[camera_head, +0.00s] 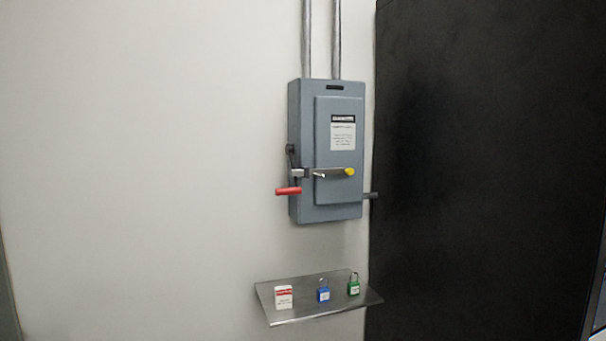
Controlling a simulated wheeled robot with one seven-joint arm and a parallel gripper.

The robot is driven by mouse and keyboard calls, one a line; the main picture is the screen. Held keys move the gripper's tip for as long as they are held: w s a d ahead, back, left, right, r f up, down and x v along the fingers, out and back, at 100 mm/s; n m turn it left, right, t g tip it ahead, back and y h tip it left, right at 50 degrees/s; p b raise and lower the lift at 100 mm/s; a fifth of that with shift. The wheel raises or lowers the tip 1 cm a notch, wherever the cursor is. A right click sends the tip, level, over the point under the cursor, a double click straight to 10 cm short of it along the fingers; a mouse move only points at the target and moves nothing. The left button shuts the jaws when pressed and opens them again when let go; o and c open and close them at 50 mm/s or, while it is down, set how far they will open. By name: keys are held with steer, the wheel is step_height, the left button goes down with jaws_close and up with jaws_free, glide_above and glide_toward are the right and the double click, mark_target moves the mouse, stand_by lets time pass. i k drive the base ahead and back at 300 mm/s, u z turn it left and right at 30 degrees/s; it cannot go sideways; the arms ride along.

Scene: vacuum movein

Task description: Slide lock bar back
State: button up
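A metal lock bar (328,171) lies level across the front of a grey electrical box (309,211) on the wall. A yellow knob (350,171) is at the bar's right end. Its left end reaches a bracket (298,173) at the box's left edge. A red lever handle (288,191) sticks out to the left just below that bracket. Whether the bar passes into the bracket is too small to tell. My gripper is not in view.
A metal shelf (300,321) below the box holds a white and red tag (284,298), a blue padlock (323,291) and a green padlock (353,285). A tall black panel (480,180) stands close at right. The wall at left is clear.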

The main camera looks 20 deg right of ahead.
mark_target(321, 172)
steer(key=k, duration=0.55)
steer(key=z, duration=0.8)
steer(key=i, duration=1.2)
steer(key=u, duration=0.45)
